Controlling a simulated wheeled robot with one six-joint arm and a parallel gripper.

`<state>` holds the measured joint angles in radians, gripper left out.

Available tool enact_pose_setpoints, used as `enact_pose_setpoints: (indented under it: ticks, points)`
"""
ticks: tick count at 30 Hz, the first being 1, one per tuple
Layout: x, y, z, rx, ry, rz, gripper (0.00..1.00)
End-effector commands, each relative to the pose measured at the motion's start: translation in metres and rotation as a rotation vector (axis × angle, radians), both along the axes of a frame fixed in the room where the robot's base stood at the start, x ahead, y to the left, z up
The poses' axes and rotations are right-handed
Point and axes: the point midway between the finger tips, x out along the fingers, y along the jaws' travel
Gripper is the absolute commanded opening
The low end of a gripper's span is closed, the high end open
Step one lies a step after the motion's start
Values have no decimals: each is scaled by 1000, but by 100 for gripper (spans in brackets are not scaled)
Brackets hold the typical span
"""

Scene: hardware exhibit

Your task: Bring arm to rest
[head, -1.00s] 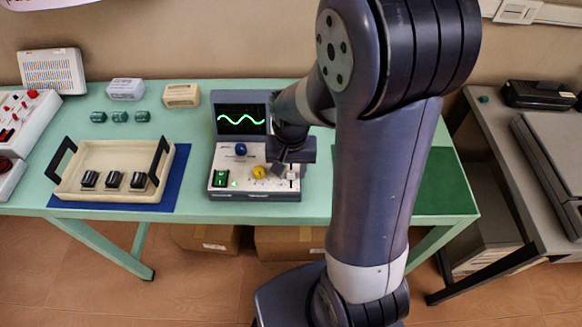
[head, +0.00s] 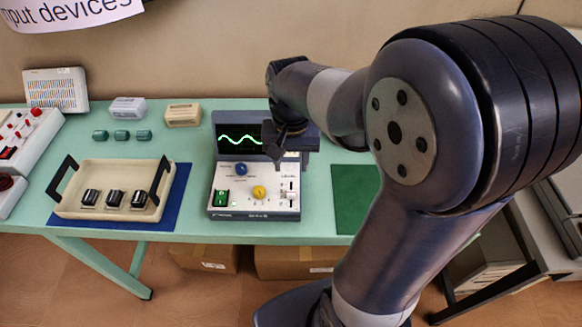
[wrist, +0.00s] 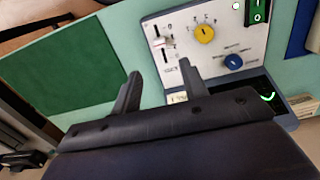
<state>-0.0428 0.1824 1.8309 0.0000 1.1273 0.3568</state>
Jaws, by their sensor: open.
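My arm reaches over the table in the head view, bent, with its elbow large at the right. My gripper (head: 292,156) is over the back right part of a white and grey device with a wave on its screen (head: 236,138). In the wrist view my gripper (wrist: 160,68) has its two fingers apart with nothing between them. The device's panel (wrist: 180,55) lies beyond the fingertips, with a yellow knob (wrist: 205,34), a blue knob (wrist: 233,61) and a slider (wrist: 163,43). My gripper hides part of the screen in the head view.
A cream tray (head: 75,207) with black knobs stands on a blue mat (head: 178,201) at left. A green mat (head: 350,195) right of the device is bare where visible. Small teal parts and two boxes (head: 183,115) sit behind the tray. A grey table stands at far right.

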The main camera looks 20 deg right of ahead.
Motion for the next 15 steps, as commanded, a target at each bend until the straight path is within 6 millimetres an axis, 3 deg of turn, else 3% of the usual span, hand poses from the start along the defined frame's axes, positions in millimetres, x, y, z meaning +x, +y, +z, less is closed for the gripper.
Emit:
enact_pose_setpoints:
  ticks: [10,15]
  points:
    - [0,0,-1,0,1,0,42]
    - [-1,0,-16,-1,4,0,42]
